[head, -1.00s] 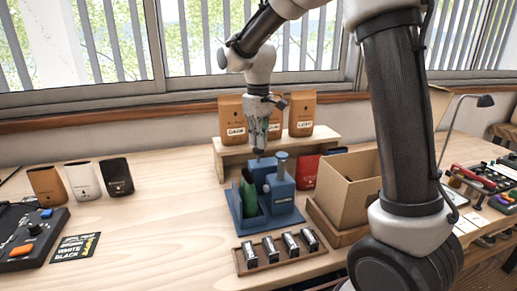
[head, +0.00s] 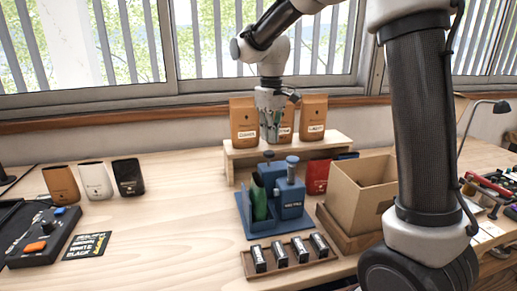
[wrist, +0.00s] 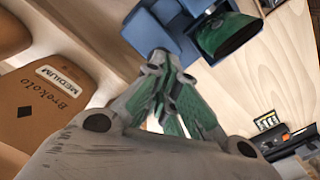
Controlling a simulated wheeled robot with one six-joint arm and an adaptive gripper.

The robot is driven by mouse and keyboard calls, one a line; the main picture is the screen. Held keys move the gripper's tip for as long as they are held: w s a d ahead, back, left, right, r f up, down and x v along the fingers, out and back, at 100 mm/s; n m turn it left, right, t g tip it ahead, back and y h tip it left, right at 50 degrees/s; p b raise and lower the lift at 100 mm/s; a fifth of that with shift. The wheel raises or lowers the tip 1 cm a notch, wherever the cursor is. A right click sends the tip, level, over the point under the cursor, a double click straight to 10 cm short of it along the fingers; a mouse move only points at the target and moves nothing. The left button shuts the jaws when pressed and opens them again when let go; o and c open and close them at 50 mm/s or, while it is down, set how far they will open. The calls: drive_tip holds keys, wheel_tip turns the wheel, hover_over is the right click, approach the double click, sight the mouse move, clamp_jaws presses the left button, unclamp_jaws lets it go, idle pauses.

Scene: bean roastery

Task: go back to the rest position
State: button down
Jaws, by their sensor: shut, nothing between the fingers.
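My gripper (head: 270,140) is shut and empty. It points down above the blue device (head: 284,192) and in front of the shelf with the brown bags. In the wrist view my gripper's fingers (wrist: 163,70) are closed together, with part of the blue device (wrist: 170,30) beyond them. A dark green pouch (head: 259,200) stands upright in the left part of the blue device. Its open top also shows in the wrist view (wrist: 228,32).
Brown bags (head: 244,122) stand on a wooden shelf (head: 240,160) behind. A cardboard box (head: 358,195) is right of the device. A wooden rack (head: 290,264) with several small dark-and-silver items is in front. Three pouches (head: 95,180) stand left. The table's middle left is clear.

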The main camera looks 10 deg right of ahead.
drive_tip(key=s+d+r+m+t, duration=0.1)
drive_tip(key=s+d+r, duration=0.25)
drive_tip(key=s, duration=0.25)
drive_tip(key=s+d+r+m+t, duration=0.1)
drive_tip(key=s+d+r+m, duration=0.1)
drive_tip(key=s+d, duration=0.35)
drive_tip(key=s+d+f+m+t, duration=0.1)
drive_tip(key=s+d, duration=0.1)
drive_tip(key=s, duration=0.6)
drive_tip(key=s+d+f+m+t, duration=0.1)
drive_tip(key=s+d+m, duration=0.1)
drive_tip(key=s, duration=0.6)
drive_tip(key=shift+s+d+f, duration=0.2)
drive_tip(key=shift+d, duration=0.65)
